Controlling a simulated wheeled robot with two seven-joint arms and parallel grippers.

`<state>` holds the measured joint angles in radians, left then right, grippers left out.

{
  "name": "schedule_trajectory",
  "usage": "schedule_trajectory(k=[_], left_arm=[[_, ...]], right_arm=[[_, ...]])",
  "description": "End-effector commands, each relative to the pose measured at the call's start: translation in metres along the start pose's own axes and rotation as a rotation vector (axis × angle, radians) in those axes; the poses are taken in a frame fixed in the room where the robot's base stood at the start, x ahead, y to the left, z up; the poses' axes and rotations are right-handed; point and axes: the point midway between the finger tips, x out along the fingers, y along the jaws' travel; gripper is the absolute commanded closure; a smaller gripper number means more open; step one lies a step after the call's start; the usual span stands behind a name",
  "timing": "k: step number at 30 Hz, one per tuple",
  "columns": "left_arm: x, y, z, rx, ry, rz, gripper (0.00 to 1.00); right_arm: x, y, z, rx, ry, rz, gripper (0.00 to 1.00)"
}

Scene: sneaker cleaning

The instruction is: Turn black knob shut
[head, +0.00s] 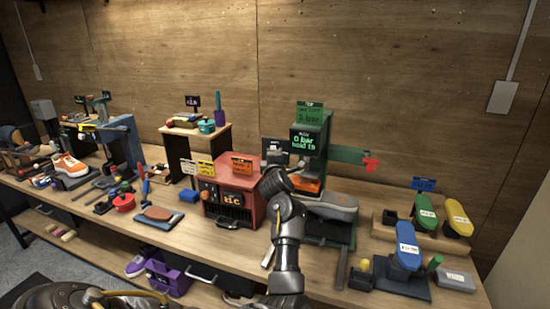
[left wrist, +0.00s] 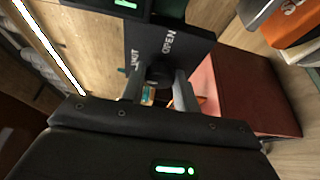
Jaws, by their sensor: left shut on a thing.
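A black plate marked OPEN and SHUT (left wrist: 180,42) shows in the left wrist view, with a round black knob (left wrist: 160,74) at its lower edge. My left gripper (left wrist: 159,90) is shut on the black knob, one finger on each side. In the head view my left arm reaches up the middle, and its gripper (head: 273,168) is at the dark plate between the red box and the green stand. The knob itself is hidden there by the gripper. I cannot tell from these frames exactly which mark the knob points at. My right gripper is not in view.
The red box (head: 236,178) stands left of my left arm. The green stand (head: 313,130) with a "0 bar" display stands behind right, a grey shoe (head: 330,207) below it. Blue, green and yellow shoe forms (head: 407,247) stand right.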

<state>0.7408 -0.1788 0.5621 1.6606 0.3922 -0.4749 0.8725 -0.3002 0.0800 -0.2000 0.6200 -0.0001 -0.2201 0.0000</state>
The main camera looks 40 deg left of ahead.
Motion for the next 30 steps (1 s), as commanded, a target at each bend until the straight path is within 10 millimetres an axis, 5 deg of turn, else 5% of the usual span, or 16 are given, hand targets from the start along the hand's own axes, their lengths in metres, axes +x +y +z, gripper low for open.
schedule_trajectory(k=[11, 12, 16, 30], left_arm=[[0.0, 0.006, 0.001, -0.005, -0.002, 0.011, 0.92], [0.0, 0.006, 0.001, -0.005, -0.002, 0.011, 0.67], [0.0, 0.005, 0.001, -0.004, -0.002, 0.008, 0.5], [-0.014, 0.004, 0.006, -0.006, -0.001, 0.002, 0.49]], right_arm=[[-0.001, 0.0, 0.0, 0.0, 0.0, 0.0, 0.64], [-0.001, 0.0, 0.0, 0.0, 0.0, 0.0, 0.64], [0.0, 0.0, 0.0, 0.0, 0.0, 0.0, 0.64], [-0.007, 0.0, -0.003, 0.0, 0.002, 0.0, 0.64]])
